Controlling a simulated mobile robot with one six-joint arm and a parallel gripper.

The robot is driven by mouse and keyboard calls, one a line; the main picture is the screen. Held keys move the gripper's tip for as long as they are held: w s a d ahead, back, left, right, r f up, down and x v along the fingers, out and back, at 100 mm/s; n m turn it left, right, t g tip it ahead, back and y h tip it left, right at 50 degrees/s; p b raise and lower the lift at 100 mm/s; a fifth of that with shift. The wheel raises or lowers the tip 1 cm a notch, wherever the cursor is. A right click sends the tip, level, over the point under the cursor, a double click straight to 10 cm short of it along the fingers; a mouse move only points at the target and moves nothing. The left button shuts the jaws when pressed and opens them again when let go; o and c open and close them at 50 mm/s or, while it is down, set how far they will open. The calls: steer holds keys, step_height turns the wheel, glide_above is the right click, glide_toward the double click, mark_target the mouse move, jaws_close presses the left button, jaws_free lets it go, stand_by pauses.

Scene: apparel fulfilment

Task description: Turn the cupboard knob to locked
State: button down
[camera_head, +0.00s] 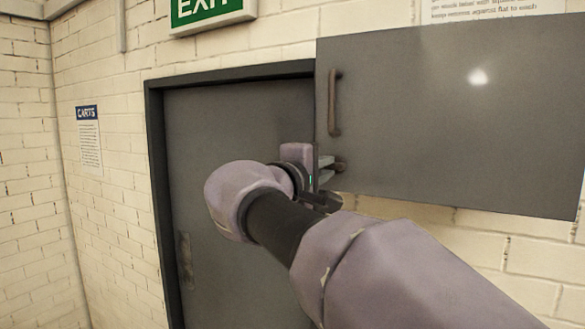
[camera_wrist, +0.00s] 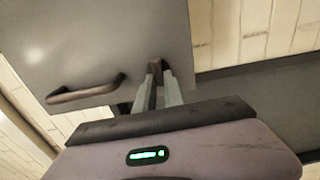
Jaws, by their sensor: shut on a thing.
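The grey cupboard (camera_head: 450,110) hangs on the brick wall at the right in the head view. Its door also fills the upper left of the wrist view (camera_wrist: 120,45). The small brown knob (camera_head: 341,166) is near the door's lower left corner, below the bar handle (camera_head: 334,103). In the wrist view the knob (camera_wrist: 155,68) sits between my two fingertips. My gripper (camera_head: 330,166) is shut on the knob. The fingers hide part of it, and I cannot tell how far it is turned.
The bar handle (camera_wrist: 85,90) is close to my fingers in the wrist view. A grey door (camera_head: 235,120) in a dark frame is left of the cupboard, behind my arm. An EXIT sign (camera_head: 210,12) is above it.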

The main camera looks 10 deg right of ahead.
steer(key=c, duration=1.4)
jaws_free()
steer(key=shift+c, duration=0.2)
steer(key=shift+s, duration=0.1)
steer(key=b+v, duration=0.2)
steer(key=v, duration=1.5)
steer(key=s+d+f+m+g+y+b, duration=0.25)
steer(key=d+f+b, duration=0.2)
steer(key=f, duration=0.75)
steer(key=s+d+f+m+g+y+b, duration=0.1)
steer(key=s+d+f+g+b, duration=0.4)
steer(key=f, duration=0.7)
steer(key=s+d+f+m+y+b, duration=0.1)
steer(key=d+f+y+b, duration=0.15)
steer(key=f+b, duration=0.7)
steer(key=s+a+f+m+y+b, duration=0.1)
steer(key=s+f+m+y+b, duration=0.1)
steer(key=f, duration=0.8)
steer(key=s+a+f+m+g+y+b, duration=0.1)
steer(key=s+f+m+b, duration=0.3)
steer(key=f, duration=0.5)
steer(key=s+a+f+m+y+b, duration=0.2)
steer(key=s+f+m, duration=0.3)
steer(key=f, duration=0.5)
steer(key=shift+a+f+y+b, duration=0.4)
steer(key=shift+y+b, duration=0.15)
steer(key=shift+y, duration=0.25)
